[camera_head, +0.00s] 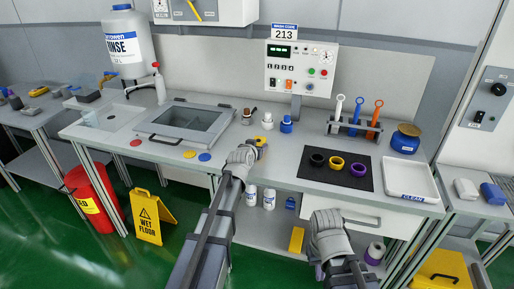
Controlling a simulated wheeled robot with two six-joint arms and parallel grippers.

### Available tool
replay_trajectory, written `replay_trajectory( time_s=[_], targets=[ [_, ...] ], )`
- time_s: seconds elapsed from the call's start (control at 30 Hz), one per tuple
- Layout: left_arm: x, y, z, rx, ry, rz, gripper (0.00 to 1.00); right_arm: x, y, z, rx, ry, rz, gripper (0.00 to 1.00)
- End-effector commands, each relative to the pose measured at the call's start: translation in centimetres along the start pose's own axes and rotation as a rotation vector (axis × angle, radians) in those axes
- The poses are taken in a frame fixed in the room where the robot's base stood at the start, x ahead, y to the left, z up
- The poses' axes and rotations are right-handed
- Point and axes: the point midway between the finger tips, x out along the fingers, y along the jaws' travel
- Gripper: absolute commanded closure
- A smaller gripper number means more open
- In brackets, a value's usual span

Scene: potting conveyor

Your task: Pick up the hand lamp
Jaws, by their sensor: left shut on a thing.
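My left gripper (254,150) is over the front edge of the workbench, left of the black mat. It is shut on a small yellow and dark thing (261,141), which looks like the hand lamp; the gripper hides part of it, and I cannot tell whether it touches the bench top. My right gripper (324,218) is low in front of the bench, near the drawer. Its fingers are too unclear to tell open from shut.
The black mat (342,184) carries three rings. A rack (355,129) with three tools and a white tray (411,180) are further right. A glass-lidded basin (187,122) is left.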

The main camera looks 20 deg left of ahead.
Motion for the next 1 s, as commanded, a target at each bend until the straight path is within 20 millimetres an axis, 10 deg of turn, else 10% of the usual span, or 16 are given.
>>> replay_trajectory(
  time_s=[1.0],
  targets=[
    [-3.9,0.0,-9.4,0.0,0.0,0.0,0.98,-10.1,1.0,0.6,0.001,0.0,0.0,1.0]
  ],
)
